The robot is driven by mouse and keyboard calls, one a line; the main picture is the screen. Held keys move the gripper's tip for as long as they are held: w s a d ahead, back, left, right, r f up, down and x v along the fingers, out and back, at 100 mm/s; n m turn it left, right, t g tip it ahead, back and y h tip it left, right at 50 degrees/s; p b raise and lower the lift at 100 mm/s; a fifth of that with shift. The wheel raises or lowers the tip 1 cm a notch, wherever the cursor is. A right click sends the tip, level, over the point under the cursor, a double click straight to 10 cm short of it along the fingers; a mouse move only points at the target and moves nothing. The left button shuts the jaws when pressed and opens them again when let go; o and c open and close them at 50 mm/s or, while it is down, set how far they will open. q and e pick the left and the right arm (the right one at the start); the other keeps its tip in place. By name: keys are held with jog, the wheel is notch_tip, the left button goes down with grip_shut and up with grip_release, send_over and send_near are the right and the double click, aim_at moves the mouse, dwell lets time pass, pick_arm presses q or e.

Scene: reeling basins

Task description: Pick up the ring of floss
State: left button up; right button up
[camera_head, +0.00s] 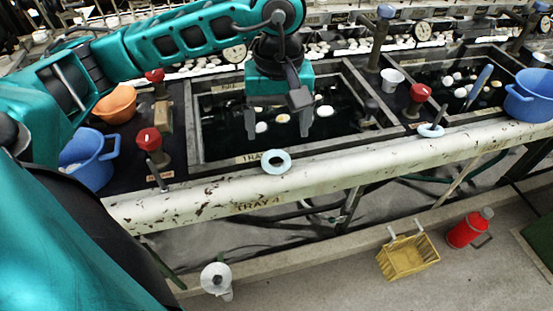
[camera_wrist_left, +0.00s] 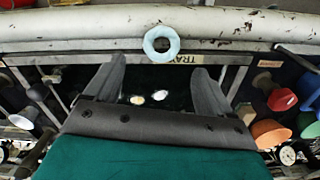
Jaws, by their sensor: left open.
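A pale blue ring of floss (camera_head: 267,164) lies at the top of the worn white rail (camera_head: 360,162), in front of the middle basin. In the left wrist view the ring (camera_wrist_left: 148,45) shows just beyond the fingertips, between them from side to side. My left gripper (camera_head: 279,130) hangs over the dark basin (camera_head: 225,140), fingers down, behind the ring. It is open and empty, apart from the ring, and its fingers (camera_wrist_left: 160,68) are spread wide. My right gripper is not in view.
Red-topped knobs (camera_head: 148,139) and a blue pot (camera_head: 88,160) stand left of the basin. A white cup (camera_head: 392,80) and another red knob (camera_head: 420,93) stand right. A yellow basket (camera_head: 408,258) and a red canister (camera_head: 467,231) are on the floor.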

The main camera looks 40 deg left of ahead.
aim_at(278, 150)
pick_arm(q)
jog(key=f, duration=0.7)
jog(key=shift+w+a+f, duration=0.2)
jog(key=shift+w+f, duration=0.1)
jog(key=c, duration=0.7)
